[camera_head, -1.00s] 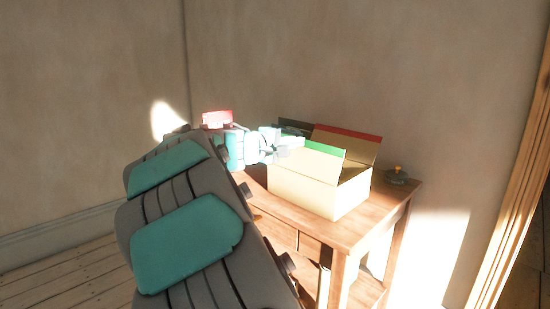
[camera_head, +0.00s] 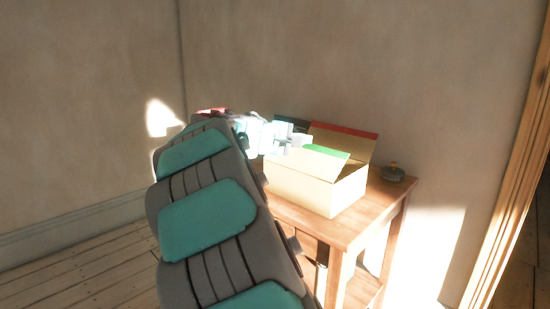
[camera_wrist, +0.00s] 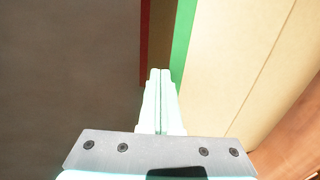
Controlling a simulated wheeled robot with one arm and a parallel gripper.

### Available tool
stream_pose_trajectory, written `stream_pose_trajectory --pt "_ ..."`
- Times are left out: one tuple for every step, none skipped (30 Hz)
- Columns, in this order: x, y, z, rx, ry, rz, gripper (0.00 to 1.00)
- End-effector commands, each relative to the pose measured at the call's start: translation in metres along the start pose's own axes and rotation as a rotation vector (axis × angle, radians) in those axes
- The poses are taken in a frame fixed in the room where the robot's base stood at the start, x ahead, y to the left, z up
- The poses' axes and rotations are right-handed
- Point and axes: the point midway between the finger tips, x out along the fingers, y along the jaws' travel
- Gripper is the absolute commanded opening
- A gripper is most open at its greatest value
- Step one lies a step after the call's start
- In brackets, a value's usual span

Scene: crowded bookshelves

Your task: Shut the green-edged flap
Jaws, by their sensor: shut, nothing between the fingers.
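An open cardboard box (camera_head: 300,187) stands on a wooden table. Its green-edged flap (camera_head: 318,164) stands up from the near side, tilted. In the wrist view the flap (camera_wrist: 225,60) fills the right, with its green edge (camera_wrist: 183,45) running up the middle. My gripper (camera_head: 304,141) is above the box, by the green edge. In the wrist view its fingers (camera_wrist: 160,72) are shut and empty, with the tips just left of the green edge. I cannot tell whether they touch it.
A red-edged flap (camera_head: 345,143) stands up at the box's back, and a dark-edged flap (camera_head: 292,123) at the far left. The wooden table (camera_head: 350,228) has bare room in front.

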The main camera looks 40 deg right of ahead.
Motion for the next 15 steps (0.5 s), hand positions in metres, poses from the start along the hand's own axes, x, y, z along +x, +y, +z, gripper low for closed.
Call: stream_pose_trajectory --pt "0.002 0.000 -0.001 0.004 0.002 -0.022 0.00" --pt "0.002 0.000 -0.001 0.005 0.002 -0.035 0.00" --pt "0.004 0.000 0.000 0.002 -0.001 -0.032 0.00" --pt "0.006 -0.001 0.000 0.001 -0.002 -0.031 0.00" --pt "0.007 -0.002 0.000 0.001 -0.001 -0.030 0.00" --pt "0.009 -0.002 0.000 0.001 -0.001 -0.030 0.00" --pt "0.010 -0.003 0.000 0.001 -0.001 -0.030 0.00" --pt "0.011 -0.004 0.000 0.000 -0.001 -0.030 0.00" --pt "0.013 -0.004 0.000 0.000 -0.001 -0.030 0.00" --pt "0.014 -0.005 0.000 0.000 -0.002 -0.030 0.00" --pt "0.016 -0.006 0.000 0.000 -0.002 -0.030 0.00" --pt "0.018 -0.007 0.000 0.000 -0.002 -0.030 0.00" --pt "0.019 -0.009 0.000 0.000 -0.002 -0.030 0.00" --pt "0.021 -0.010 0.000 0.000 -0.003 -0.029 0.00" --pt "0.024 -0.011 0.000 0.000 -0.003 -0.029 0.00"
